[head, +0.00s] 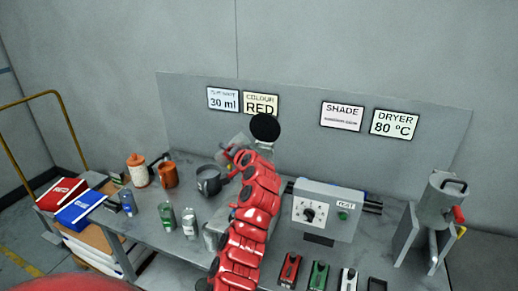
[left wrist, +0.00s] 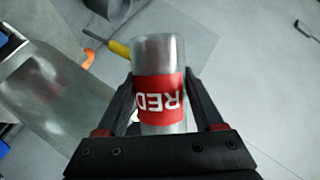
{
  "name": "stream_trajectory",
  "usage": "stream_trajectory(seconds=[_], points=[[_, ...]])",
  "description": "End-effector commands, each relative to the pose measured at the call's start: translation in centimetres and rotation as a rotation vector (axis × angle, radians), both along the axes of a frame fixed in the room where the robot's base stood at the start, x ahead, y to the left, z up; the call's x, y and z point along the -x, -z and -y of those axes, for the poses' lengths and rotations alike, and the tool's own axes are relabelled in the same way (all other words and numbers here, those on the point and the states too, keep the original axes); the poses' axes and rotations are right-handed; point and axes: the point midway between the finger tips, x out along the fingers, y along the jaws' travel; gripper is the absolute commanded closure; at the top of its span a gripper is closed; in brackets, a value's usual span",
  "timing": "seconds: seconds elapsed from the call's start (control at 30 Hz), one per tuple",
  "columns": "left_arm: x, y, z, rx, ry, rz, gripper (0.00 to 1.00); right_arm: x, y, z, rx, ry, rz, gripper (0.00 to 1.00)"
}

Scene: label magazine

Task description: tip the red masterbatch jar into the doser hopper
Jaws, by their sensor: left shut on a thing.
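In the left wrist view, my left gripper (left wrist: 158,95) is shut on the red masterbatch jar (left wrist: 158,55), a clear grey cylinder with a red band reading RED. The lettering appears inverted in that view. A broad metallic surface (left wrist: 48,100), perhaps the hopper, lies left of the jar. In the head view, my red left arm reaches up the middle to the left gripper (head: 238,157) near the back panel. The arm hides most of the jar and doser there. A black round thing (head: 265,127) shows just above the wrist. My right gripper is not in view.
A control box (head: 328,210) and a metal canister (head: 441,198) stand right.

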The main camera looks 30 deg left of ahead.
Motion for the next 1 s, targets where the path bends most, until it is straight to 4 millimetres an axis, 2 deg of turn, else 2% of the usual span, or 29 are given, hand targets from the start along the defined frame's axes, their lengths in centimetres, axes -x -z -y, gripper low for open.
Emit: stream_trajectory(seconds=[1.0], points=[[0.2, -0.6, -0.1, -0.067, -0.001, -0.088, 0.96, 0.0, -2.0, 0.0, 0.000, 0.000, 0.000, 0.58]])
